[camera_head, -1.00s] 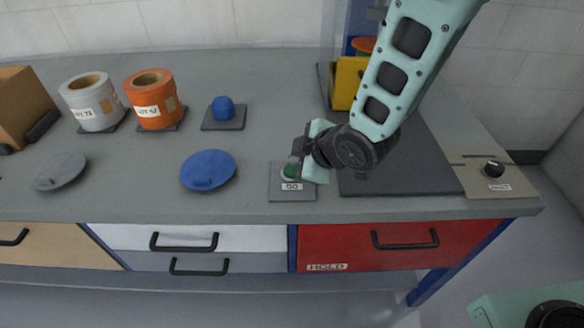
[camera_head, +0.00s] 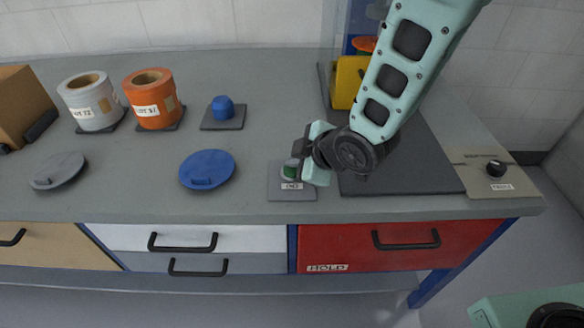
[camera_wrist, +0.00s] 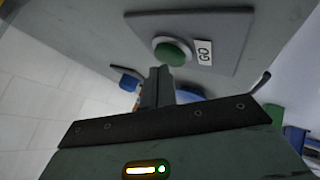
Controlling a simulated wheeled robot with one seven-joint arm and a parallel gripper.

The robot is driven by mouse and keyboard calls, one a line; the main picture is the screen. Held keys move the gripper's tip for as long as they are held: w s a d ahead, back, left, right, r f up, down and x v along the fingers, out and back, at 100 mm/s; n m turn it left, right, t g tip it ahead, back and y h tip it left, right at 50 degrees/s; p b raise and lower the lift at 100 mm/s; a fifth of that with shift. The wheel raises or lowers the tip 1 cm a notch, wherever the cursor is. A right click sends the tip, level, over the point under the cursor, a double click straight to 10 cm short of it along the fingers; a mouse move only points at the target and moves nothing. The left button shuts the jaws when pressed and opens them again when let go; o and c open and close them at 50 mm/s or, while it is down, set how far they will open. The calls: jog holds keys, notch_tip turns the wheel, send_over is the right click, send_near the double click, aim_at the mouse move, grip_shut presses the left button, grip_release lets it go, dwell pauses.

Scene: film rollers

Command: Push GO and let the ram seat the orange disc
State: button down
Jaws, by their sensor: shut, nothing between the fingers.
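The GO button is a green cap (camera_wrist: 173,52) in a pale ring on a grey plate with a GO label; in the head view its plate (camera_head: 279,188) lies near the bench's front edge. My gripper (camera_head: 299,156) is shut and empty, right over the button and partly covering it. In the wrist view the closed fingertips (camera_wrist: 160,73) are just beside the cap's edge; I cannot tell whether they touch it. An orange round piece (camera_head: 365,44), perhaps the disc, shows behind the yellow press body (camera_head: 348,82); my arm hides much of the press.
A blue lid (camera_head: 207,169) lies left of the button plate, and a grey lid (camera_head: 58,170) lies farther left. Grey and orange rolls (camera_head: 150,98) and a blue knob (camera_head: 223,108) stand behind. A dial (camera_head: 496,168) is at the right. The bench between them is clear.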

jog(key=shift+f+b, duration=0.5)
dwell(0.4)
jog(key=shift+r, duration=0.1)
jog(key=shift+r+p, duration=0.65)
jog(key=shift+r, duration=0.15)
jog(key=shift+r+p, duration=1.85)
jog(key=shift+r, duration=0.75)
jog(key=shift+f, duration=0.1)
